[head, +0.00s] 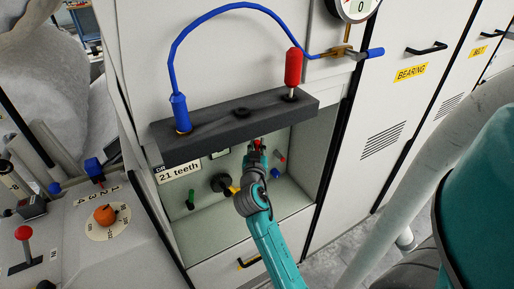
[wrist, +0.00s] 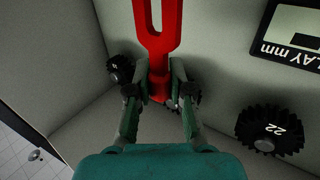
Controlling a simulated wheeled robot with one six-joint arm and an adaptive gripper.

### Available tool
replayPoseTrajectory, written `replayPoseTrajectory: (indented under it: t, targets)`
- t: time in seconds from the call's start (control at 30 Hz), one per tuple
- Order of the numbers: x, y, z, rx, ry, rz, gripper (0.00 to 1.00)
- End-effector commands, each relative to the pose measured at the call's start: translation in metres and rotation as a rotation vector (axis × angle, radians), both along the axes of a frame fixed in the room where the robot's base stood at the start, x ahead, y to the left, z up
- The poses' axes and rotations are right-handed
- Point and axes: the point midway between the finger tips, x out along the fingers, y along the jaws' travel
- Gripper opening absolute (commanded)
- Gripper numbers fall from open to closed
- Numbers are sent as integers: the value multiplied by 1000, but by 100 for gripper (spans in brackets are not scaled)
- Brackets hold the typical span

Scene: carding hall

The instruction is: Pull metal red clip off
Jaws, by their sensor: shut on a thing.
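The red clip (wrist: 157,30) runs up from between my fingertips in the wrist view and forks into two prongs; its upper end is out of that view. My gripper (wrist: 159,82) is shut on its lower end. In the head view, my gripper (head: 257,150) is at the recess just below the dark block, and only a little of the red clip (head: 257,142) shows there. Whether the clip touches anything above is hidden.
The dark block (head: 225,124) overhangs the recess, with a blue plug (head: 180,112) and a red-handled probe (head: 293,68) on top. A gear marked 22 (wrist: 270,131) is at right in the wrist view, another dark gear (wrist: 120,68) at left. A display (wrist: 290,35) is upper right.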

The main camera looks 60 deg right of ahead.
Motion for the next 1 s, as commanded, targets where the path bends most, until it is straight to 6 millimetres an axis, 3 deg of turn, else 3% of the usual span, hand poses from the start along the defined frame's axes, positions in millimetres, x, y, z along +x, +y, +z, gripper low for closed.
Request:
replayPoseTrajectory:
  t: [1.0]
  targets:
    - [14,-30,11,0,-1,0,0]
